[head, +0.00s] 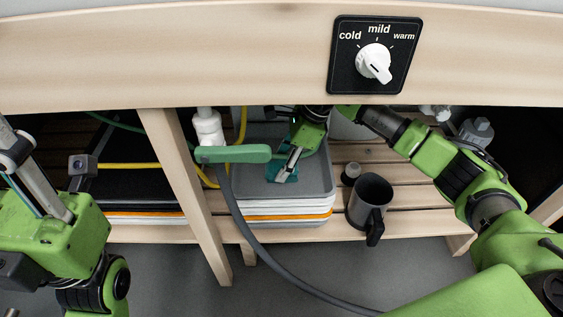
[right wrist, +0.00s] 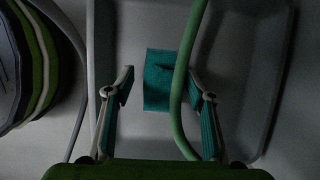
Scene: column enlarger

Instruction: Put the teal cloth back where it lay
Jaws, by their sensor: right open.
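The teal cloth (head: 275,171) lies in the grey tray (head: 318,184) on the slatted shelf under the wooden top. The right wrist view shows it as a small teal patch (right wrist: 157,88) on the tray floor (right wrist: 232,110). My right gripper (head: 289,166) reaches into the tray from behind the top's front edge. In the right wrist view its fingers (right wrist: 162,80) are spread, with the cloth showing between and beyond them. Whether they touch it cannot be told. My left gripper (head: 18,160) is at the left edge, partly cut off, its jaws unclear.
A green hose (right wrist: 187,70) crosses in front of the cloth's right edge. A dark jug (head: 369,197), a white bottle (head: 208,128) and a wooden post (head: 182,180) stand nearby. A dial panel (head: 350,75) is above.

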